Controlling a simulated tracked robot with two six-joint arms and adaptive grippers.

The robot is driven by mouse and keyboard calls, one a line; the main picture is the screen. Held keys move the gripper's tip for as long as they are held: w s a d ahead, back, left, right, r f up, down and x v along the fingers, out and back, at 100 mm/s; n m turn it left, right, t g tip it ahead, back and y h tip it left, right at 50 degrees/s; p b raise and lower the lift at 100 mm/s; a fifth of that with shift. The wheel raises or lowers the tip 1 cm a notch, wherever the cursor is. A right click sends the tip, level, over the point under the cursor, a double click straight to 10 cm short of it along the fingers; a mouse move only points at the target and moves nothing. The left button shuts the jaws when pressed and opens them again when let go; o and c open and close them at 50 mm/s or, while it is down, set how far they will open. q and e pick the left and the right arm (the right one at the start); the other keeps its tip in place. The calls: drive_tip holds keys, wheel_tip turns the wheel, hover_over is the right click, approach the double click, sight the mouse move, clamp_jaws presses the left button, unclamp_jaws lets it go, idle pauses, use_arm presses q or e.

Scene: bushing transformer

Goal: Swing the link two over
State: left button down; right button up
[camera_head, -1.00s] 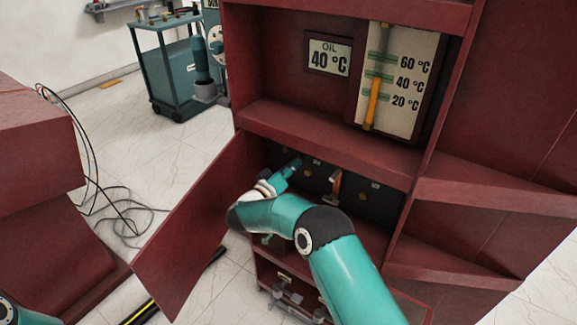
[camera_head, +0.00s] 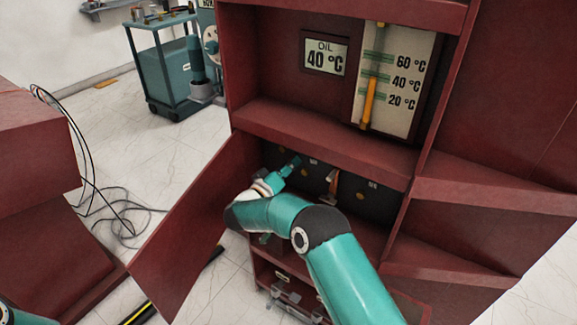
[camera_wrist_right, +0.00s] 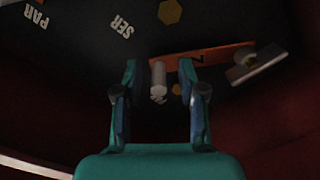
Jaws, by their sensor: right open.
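The link is an orange bar (camera_wrist_right: 205,57) on a dark panel (camera_wrist_right: 100,45) in the right wrist view. A pale cylindrical knob (camera_wrist_right: 158,76) stands at its left end. In the head view the link (camera_head: 332,182) shows small inside the open lower compartment. My right gripper (camera_wrist_right: 158,82) is open, with one finger on each side of the knob; I cannot tell whether either touches it. In the head view the right gripper (camera_head: 292,165) reaches into the compartment, left of the link. My left gripper is out of view.
A pale metal block (camera_wrist_right: 257,64) sits by the link's right end. The red door (camera_head: 195,230) stands open left of my right arm. A shelf (camera_head: 320,145) lies above.

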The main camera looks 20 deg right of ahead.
drive_tip(key=v, duration=1.1)
drive_tip(key=shift+s+a, duration=0.3)
